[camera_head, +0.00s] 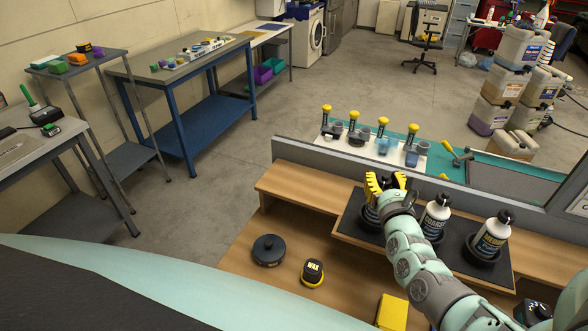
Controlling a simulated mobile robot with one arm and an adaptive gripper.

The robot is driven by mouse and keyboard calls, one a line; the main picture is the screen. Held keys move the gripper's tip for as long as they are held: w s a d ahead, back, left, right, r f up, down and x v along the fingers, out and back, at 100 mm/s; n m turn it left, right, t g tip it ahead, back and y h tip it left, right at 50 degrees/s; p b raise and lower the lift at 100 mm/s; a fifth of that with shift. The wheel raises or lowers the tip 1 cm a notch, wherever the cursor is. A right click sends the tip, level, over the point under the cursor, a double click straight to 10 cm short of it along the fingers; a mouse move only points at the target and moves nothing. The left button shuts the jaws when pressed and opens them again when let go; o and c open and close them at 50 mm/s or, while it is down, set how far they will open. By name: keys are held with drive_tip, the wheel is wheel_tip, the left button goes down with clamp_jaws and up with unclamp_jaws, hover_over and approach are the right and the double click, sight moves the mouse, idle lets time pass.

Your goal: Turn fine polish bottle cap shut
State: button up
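My gripper (385,184), with yellow fingers, is at the left end of the black tray (345,222) on the wooden bench. It is over or around the top of a dark-based item (370,214), probably a bottle in a holder; its cap and label are hidden. I cannot tell whether the fingers touch it. A white bottle with a black cap (436,214) stands upright mid-tray; its label seems to read "COARSE". Another white bottle with a black cap and a yellow-and-dark label (492,236) stands at the right; I cannot read its label. Which bottle is fine polish is unclear.
A round black tin (268,250), a yellow-and-black wax tin (313,272) and a yellow block (392,313) lie on the lower bench. Behind the tray, a low grey panel (300,152) separates a shelf with yellow-topped items (354,113) and cups.

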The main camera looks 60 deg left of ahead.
clamp_jaws()
drive_tip(key=shift+r+m+t+h+p, duration=0.2)
drive_tip(key=shift+m+t+h+p, duration=0.5)
drive_tip(key=shift+m+t+p, duration=0.15)
drive_tip(key=shift+f+m+t+h, duration=0.25)
drive_tip(key=shift+t+h, duration=0.15)
drive_tip(key=shift+t, duration=0.15)
drive_tip(key=shift+d, duration=0.1)
drive_tip(key=o, duration=0.5)
unclamp_jaws()
drive_tip(key=shift+o, duration=0.2)
drive_tip(key=v, duration=1.2)
drive_tip(key=shift+r, duration=0.1)
